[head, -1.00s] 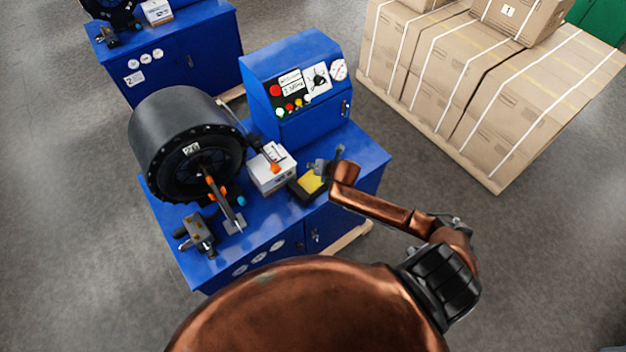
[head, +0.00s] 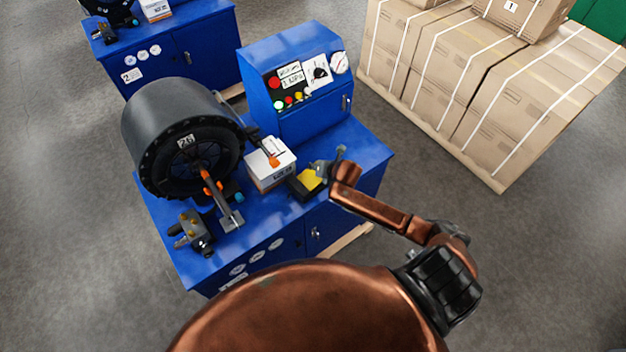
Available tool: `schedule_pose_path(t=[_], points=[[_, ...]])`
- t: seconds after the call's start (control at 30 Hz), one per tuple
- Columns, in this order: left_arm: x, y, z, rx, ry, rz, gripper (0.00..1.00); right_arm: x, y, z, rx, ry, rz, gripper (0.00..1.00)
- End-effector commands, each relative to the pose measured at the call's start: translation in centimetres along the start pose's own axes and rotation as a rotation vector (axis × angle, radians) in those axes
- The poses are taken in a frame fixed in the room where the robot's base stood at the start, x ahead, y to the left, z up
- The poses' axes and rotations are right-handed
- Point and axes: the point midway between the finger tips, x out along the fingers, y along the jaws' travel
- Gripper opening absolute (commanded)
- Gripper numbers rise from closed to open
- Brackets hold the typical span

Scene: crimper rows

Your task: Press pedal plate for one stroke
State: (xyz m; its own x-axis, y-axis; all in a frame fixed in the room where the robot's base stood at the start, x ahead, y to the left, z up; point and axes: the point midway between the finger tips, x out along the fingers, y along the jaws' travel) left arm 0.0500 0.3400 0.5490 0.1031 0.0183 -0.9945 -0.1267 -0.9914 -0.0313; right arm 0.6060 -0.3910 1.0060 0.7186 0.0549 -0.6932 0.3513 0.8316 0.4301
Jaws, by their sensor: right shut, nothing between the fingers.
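The yellow pedal plate (head: 309,180) sits in a dark housing on the blue crimper bench, near its front right. My right gripper (head: 321,170) is shut and empty, pointing down at the plate's upper right edge. It hides part of that edge, and I cannot tell whether it touches the plate. My left gripper is not in view. The black round crimper head (head: 180,110) stands at the left of the bench.
A white box (head: 268,168) stands just left of the pedal. A blue control cabinet (head: 290,60) with buttons and a gauge rises behind. Fittings (head: 192,232) lie at the bench's front left. Strapped cartons (head: 480,90) stand at the right.

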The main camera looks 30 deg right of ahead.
Motion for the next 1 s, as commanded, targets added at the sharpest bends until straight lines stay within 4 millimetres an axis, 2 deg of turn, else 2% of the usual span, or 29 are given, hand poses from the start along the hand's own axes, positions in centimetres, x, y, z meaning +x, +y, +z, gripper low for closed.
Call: schedule_pose_path(t=[0.03,0.07,0.3,1.0], points=[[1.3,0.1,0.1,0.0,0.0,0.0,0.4,0.9,-0.6,-0.8,0.002,0.001,0.001,0.0],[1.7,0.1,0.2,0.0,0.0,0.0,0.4,1.2,-0.8,-1.0,0.001,0.0,0.0,0.0],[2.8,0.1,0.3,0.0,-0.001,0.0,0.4,2.6,-1.9,-1.9,0.0,0.0,-0.002,0.0],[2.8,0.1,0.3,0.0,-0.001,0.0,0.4,2.7,-2.0,-1.9,0.0,0.0,-0.001,0.0]])
